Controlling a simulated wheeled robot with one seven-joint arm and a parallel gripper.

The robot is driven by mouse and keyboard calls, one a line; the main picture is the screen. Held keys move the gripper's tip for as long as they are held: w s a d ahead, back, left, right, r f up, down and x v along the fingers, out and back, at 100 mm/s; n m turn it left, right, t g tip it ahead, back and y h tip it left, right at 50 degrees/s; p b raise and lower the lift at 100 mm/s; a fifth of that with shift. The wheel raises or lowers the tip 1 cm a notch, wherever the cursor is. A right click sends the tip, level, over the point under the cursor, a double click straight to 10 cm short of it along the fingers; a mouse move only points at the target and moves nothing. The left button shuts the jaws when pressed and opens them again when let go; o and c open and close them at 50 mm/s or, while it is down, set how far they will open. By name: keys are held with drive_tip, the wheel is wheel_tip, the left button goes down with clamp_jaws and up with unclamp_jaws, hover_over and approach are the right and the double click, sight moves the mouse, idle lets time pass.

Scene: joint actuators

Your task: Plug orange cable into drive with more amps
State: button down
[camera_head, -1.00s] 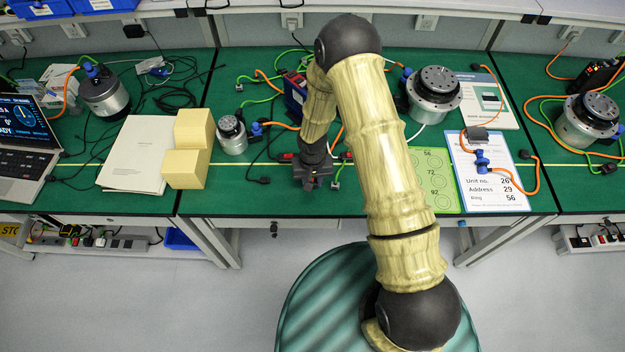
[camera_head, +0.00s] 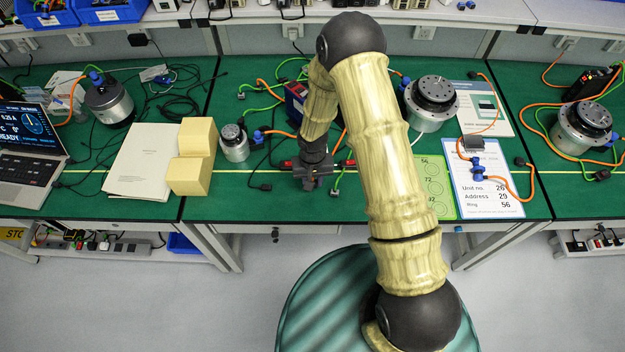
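My gripper (camera_head: 313,183) hangs low over the front half of the middle green table, pointing down. Its fingers are too small and dark to show whether they are open. An orange cable (camera_head: 530,184) loops over the white sheet at the right, with a blue connector (camera_head: 476,170) on the sheet. Another orange cable (camera_head: 280,132) runs from the small silver motor (camera_head: 234,143) towards my arm. A dark blue drive box (camera_head: 295,98) stands behind my arm, partly hidden. A black drive (camera_head: 590,84) stands on the right table. No amp ratings are readable.
A large silver motor (camera_head: 431,103) stands right of my arm, beside a green card (camera_head: 436,190). Loose cables and red connectors (camera_head: 348,163) lie near my gripper. The table's front strip is mostly clear.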

drive_tip(key=shift+r, duration=0.1)
drive_tip(key=w+d+r+m, duration=0.1)
drive_tip(key=w+d, duration=0.1)
drive_tip(key=d, duration=1.1)
drive_tip(key=shift+d+r, duration=0.3)
drive_tip(key=shift+r, duration=0.1)
